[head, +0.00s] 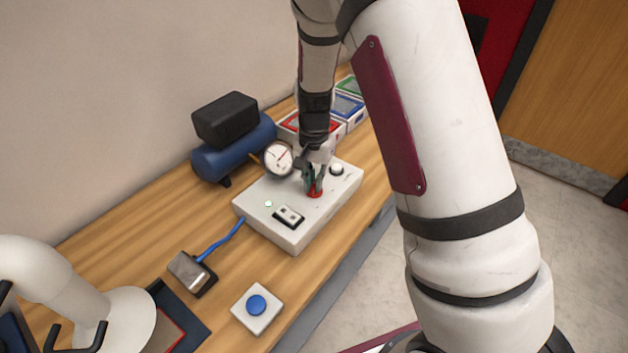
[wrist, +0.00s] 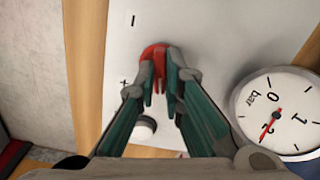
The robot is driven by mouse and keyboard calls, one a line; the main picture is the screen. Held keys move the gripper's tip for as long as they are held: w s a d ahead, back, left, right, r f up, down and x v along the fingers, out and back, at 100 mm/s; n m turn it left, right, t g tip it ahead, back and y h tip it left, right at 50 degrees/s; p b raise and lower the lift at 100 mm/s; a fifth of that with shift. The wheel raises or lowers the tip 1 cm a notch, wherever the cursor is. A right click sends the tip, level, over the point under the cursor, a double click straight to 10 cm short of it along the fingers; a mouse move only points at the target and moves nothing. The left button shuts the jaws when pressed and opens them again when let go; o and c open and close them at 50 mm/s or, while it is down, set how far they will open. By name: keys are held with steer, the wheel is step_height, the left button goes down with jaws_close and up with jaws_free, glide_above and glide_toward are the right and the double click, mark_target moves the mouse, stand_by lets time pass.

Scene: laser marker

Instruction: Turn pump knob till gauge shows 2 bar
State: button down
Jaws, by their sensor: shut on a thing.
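The red knob (head: 315,194) sits on the white control box (head: 262,212). In the wrist view, the knob (wrist: 155,52) shows between plus and minus marks, and my gripper (wrist: 160,82) is shut on it from above. In the head view, my gripper (head: 312,178) stands over the box and hides part of the knob. The round gauge (head: 278,158) stands at the box's back edge. In the wrist view, the gauge (wrist: 282,112) is marked in bar, and its red needle lies at or very near the 2.
A blue tank with a black top (head: 235,155) stands behind the box. A white button (head: 336,169) and a black rocker switch (head: 288,216) are on the box. A blue-button box (head: 257,307) and a cabled device (head: 191,272) lie in front. Coloured trays (head: 347,107) stand behind.

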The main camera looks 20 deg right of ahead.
steer(key=c, duration=1.7)
jaws_free()
steer(key=shift+r, duration=0.15)
step_height(320, 180, up, 12)
steer(key=s+r+n+t+y, duration=0.15)
steer(key=s+r+n, duration=0.25)
steer(key=s+r, duration=0.8)
steer(key=s+r+n+t+h, duration=0.1)
steer(key=s+r+n+t, duration=0.3)
steer(key=s, duration=0.9)
steer(key=shift+s+d+r, duration=0.2)
steer(key=shift+s+d, duration=0.05)
steer(key=shift+h, duration=0.25)
